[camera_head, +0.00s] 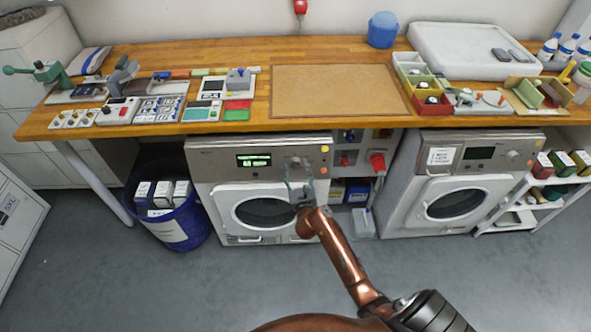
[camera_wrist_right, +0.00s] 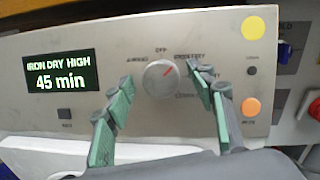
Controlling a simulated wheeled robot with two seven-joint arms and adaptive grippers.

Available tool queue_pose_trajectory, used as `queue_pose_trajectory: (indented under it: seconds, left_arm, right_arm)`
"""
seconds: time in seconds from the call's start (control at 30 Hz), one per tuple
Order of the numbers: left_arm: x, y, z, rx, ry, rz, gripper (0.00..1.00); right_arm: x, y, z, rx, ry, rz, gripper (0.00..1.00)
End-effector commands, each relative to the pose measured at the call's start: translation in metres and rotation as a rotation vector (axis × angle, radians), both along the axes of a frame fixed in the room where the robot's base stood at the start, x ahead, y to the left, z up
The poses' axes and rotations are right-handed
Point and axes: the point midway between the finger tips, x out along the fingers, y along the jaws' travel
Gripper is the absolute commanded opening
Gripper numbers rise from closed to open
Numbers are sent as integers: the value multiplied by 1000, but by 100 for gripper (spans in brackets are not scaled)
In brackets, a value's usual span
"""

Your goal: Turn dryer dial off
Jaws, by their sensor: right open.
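The dryer (camera_head: 215,170) is the left of two front-loading machines under the bench. Its dial (camera_wrist_right: 161,77) is a round silver knob with a red mark pointing up and right, off the OFF label (camera_wrist_right: 161,50) above it. The lit display (camera_wrist_right: 61,72) reads "IRON DRY HIGH 45 min"; it also shows in the head view (camera_head: 254,160). My right gripper (camera_wrist_right: 166,88) is open, its green-padded fingers on either side of the dial with gaps visible; contact cannot be seen. In the head view the right gripper (camera_head: 300,187) is in front of the dryer panel. My left gripper is not in view.
An orange button (camera_wrist_right: 251,107) and a yellow sticker (camera_wrist_right: 253,28) lie right of the dial. A blue bin (camera_head: 165,215) stands left of the dryer. A second machine (camera_head: 450,185) stands to the right. The wooden bench (camera_head: 250,55) overhangs the panel. Grey floor is clear in front.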

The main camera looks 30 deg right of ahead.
Motion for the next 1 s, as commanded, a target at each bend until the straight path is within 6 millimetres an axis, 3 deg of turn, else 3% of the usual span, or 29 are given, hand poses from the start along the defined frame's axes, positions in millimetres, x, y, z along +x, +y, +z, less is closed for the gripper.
queue_pose_trajectory:
  seconds: [0.2,0.8,1.0]
  left_arm:
    - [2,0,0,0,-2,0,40]
    - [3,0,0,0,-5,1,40]
    - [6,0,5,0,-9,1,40]
  right_arm:
    - [0,0,1,0,-1,0,50]
    - [0,1,0,0,-1,2,9]
    - [1,2,2,-12,6,8,9]
